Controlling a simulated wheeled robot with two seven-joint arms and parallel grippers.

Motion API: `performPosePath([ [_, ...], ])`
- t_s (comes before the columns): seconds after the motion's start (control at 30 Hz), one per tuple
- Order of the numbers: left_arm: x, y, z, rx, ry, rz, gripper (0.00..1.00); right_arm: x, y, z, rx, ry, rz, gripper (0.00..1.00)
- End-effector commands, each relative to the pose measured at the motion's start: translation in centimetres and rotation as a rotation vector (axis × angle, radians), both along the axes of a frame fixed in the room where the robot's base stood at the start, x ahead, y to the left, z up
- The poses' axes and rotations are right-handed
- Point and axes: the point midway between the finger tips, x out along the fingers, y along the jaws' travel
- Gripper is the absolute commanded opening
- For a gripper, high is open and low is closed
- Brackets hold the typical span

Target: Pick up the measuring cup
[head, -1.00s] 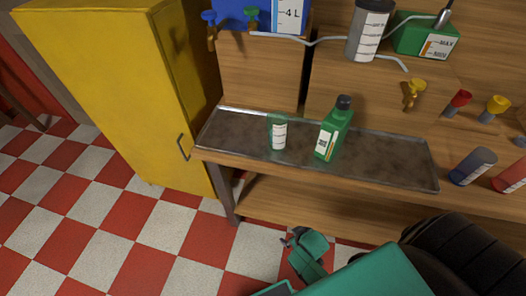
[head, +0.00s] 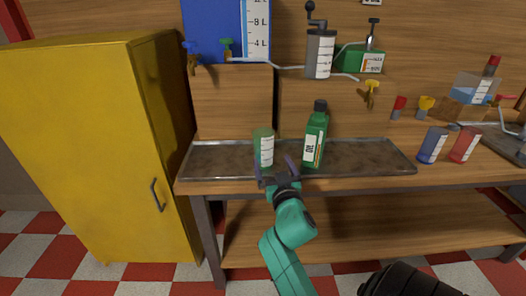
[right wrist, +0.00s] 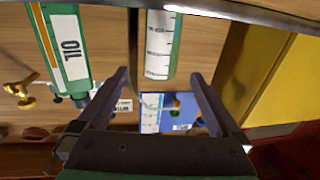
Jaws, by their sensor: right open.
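The measuring cup (head: 263,147) is a green, see-through cup with a white scale. It stands upright on the metal tray (head: 222,165) in the head view, left of the green oil bottle (head: 316,138). In the right wrist view, which is upside down, the cup (right wrist: 161,45) lies ahead, between the lines of the two fingers. My right gripper (head: 276,170) is open and empty at the tray's front edge, just in front of the cup and slightly right of it. The oil bottle (right wrist: 66,48) shows left of the cup there. My left gripper is out of view.
A blue cup (head: 432,145) and a red cup (head: 465,144) stand on the bench to the right. Wooden blocks with taps and a blue tank (head: 215,28) rise behind the tray. A yellow cabinet (head: 85,150) is at left. The tray's right part is clear.

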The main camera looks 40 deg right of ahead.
Motion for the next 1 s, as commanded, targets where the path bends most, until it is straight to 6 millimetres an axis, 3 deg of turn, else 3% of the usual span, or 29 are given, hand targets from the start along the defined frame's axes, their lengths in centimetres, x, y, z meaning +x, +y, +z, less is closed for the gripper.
performPosePath([
  [0.2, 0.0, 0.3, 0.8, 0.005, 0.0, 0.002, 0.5, 4.8, -2.5, 0.2, -0.001, 0.002, 0.001, 1.0],
  [0.53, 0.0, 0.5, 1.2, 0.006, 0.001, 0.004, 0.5, 9.5, -5.0, 0.1, 0.001, 0.003, 0.0, 1.0],
  [0.8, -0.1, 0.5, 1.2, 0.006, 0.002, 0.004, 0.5, 10.3, -5.4, 0.0, 0.002, 0.004, 0.001, 1.0],
  [0.87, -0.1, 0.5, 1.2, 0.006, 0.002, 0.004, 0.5, 10.3, -5.4, 0.0, 0.002, 0.004, 0.001, 0.81],
  [1.0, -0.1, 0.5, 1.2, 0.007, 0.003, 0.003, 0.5, 10.2, -5.4, 0.0, 0.002, 0.004, 0.001, 0.27],
])
